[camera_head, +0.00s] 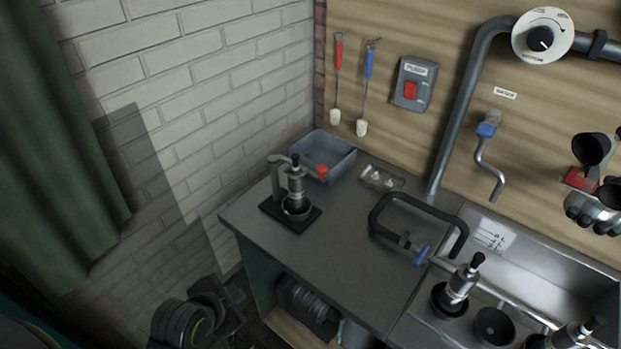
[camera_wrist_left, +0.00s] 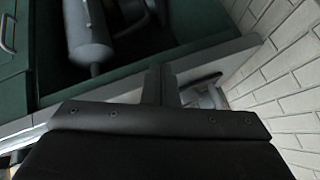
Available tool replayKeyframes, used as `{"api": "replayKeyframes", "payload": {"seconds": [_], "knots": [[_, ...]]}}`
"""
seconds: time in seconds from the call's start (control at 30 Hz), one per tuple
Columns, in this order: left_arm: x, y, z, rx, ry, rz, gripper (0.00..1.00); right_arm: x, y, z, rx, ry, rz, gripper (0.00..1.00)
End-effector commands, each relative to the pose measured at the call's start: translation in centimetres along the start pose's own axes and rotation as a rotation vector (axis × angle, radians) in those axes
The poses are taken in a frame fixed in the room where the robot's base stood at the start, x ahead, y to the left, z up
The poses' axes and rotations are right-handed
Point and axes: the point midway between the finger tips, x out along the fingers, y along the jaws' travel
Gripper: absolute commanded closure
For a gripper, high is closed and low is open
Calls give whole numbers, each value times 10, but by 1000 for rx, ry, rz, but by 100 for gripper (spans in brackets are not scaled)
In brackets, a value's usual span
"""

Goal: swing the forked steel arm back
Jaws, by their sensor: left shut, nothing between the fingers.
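A small stand on a black base (camera_head: 301,216) sits on the dark worktop near the brick wall. It has a grey post, an upright steel cylinder with a black knob (camera_head: 296,172), and a steel arm (camera_head: 281,160) reaching from the post to the cylinder. I cannot make out a fork on it at this size. A red knob (camera_head: 322,171) shows just right of the stand. My left gripper (camera_head: 232,298) is low at the left, below and apart from the worktop. In the left wrist view its fingers (camera_wrist_left: 162,84) are together and empty.
A grey-blue bin (camera_head: 338,157) stands behind the stand. A black bent frame with a blue handle (camera_head: 421,254) lies on the worktop to the right, beside the sink (camera_head: 560,262). The worktop's front edge is near my left gripper. A green curtain (camera_head: 60,140) hangs at left.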

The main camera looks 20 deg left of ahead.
Motion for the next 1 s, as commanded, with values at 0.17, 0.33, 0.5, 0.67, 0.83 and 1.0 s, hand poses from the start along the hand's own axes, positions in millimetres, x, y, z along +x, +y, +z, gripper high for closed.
{"api": "replayKeyframes", "payload": {"seconds": [0.17,0.33,0.5,0.67,0.83,1.0], "knots": [[-10,-17,-54,256,168,-78,100,0,0,0,0,0,0,64],[-20,-31,-100,496,303,-190,100,0,0,0,0,1,0,64],[-33,-46,-142,717,406,-335,100,0,0,-1,0,1,0,64],[-44,-56,-171,874,462,-465,100,0,0,-1,0,1,-1,64],[-52,-63,-187,966,486,-551,100,0,-2,-1,0,2,-2,64],[-54,-65,-192,994,491,-579,100,0,-3,-1,1,2,-3,64]]}}
